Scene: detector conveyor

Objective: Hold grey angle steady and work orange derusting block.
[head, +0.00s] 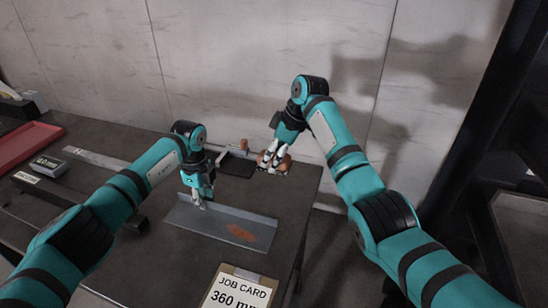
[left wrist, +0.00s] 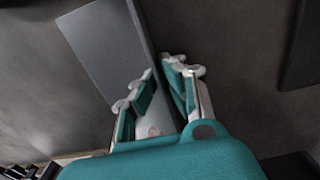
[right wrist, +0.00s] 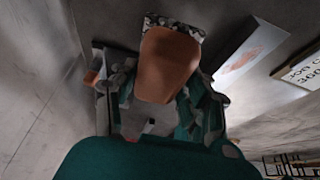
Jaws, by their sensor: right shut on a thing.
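The grey angle (head: 210,222) lies on the table with an orange-brown rust patch (head: 241,232) near its right end. My left gripper (head: 199,200) is at the angle's left part. In the left wrist view its fingers (left wrist: 160,88) stand apart on either side of the upright flange, with the angle (left wrist: 105,45) running away between them. My right gripper (head: 272,162) is shut on the orange derusting block (right wrist: 167,65), held beyond and right of the angle, apart from it. A speckled grey layer (right wrist: 178,25) shows at the block's far end.
A job card (head: 238,288) lies at the front edge of the table. A red tray (head: 25,145), a small display box (head: 48,166) and a flat metal strip (head: 95,158) are at the left. The table ends to the right.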

